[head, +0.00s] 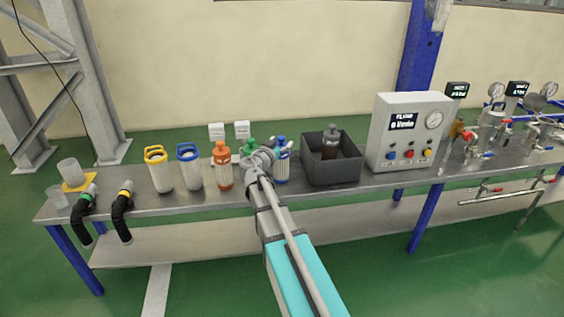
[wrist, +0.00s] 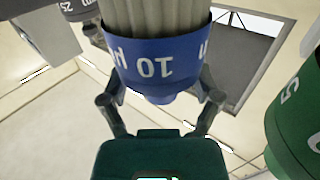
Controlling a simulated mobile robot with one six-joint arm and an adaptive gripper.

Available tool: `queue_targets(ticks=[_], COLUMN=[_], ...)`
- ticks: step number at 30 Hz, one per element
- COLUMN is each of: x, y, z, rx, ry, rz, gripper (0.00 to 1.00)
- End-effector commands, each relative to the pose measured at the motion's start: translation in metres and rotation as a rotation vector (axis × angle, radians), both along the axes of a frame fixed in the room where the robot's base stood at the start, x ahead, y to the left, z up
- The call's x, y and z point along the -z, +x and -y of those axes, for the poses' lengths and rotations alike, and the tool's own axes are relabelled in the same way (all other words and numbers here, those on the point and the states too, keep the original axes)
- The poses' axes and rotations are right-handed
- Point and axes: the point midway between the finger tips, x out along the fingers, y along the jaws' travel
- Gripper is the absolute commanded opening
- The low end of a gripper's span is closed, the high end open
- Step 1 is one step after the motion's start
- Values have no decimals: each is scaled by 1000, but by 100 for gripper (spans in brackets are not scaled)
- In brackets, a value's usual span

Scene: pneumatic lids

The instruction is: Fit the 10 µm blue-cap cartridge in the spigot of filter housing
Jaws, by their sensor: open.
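The 10 µm blue-cap cartridge (wrist: 150,62) fills the top middle of the wrist view, its blue band marked "10" and its pale pleated body running out of frame. My gripper (wrist: 158,98) is open, with one finger on each side of the blue cap; I cannot tell whether they touch it. In the head view my gripper (head: 258,160) is over the bench among the capped items, beside a blue-topped item (head: 281,160). Steel filter vessels (head: 487,132) stand at the far right of the bench; their spigots cannot be made out.
A green cap marked "5" (wrist: 300,125) is close on the right, and a dark "25" cap (wrist: 77,8) is at upper left. An orange bottle (head: 222,170), a dark bin (head: 318,172) and a flow panel (head: 400,135) stand along the bench (head: 375,182).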

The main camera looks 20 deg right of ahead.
Motion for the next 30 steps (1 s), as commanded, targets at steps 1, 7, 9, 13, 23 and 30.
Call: queue_targets(ticks=[1,7,9,13,23,30], x=[0,0,0,0,0,0], y=[0,0,0,0,0,0], z=[0,0,0,0,0,0], rx=[0,0,0,0,0,0], ry=[0,0,0,0,0,0], rz=[0,0,0,0,0,0], gripper=[81,81,81,81,33,0])
